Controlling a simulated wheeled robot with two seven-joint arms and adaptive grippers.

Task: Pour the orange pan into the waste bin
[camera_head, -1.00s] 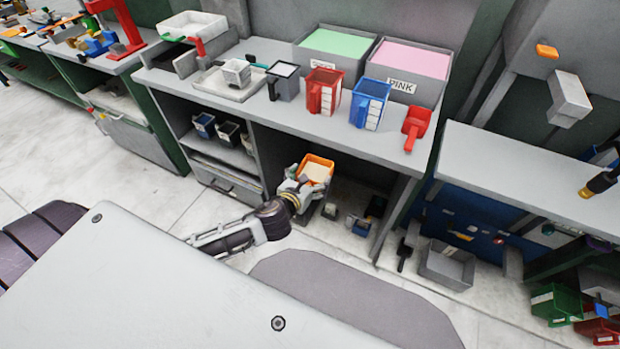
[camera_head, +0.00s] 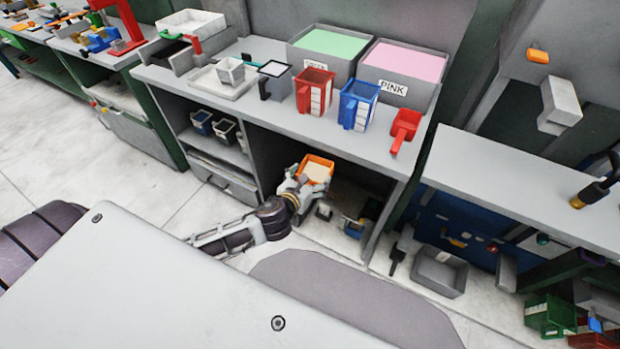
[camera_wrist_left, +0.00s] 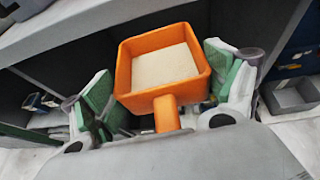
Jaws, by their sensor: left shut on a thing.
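The orange pan (camera_head: 316,167) is full of pale material and looks about level, just in front of the bench's open lower shelf. In the left wrist view the pan (camera_wrist_left: 122,75) fills the middle, with its handle (camera_wrist_left: 167,113) pointing towards the camera. My left gripper (camera_head: 300,188) is shut on the pan, with green-padded fingers on both sides of it. An open grey bin (camera_head: 440,272), likely the waste bin, stands on the floor to the right, apart from the pan. It also shows at the right edge of the left wrist view (camera_wrist_left: 290,98). My right gripper is out of view.
The bench top (camera_head: 335,138) above the pan holds a red container (camera_head: 314,90), a blue container (camera_head: 357,104), a red scoop (camera_head: 404,129) and green and pink foam bins. Another bench (camera_head: 520,175) stands right, behind the grey bin. Open floor lies left of my arm.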

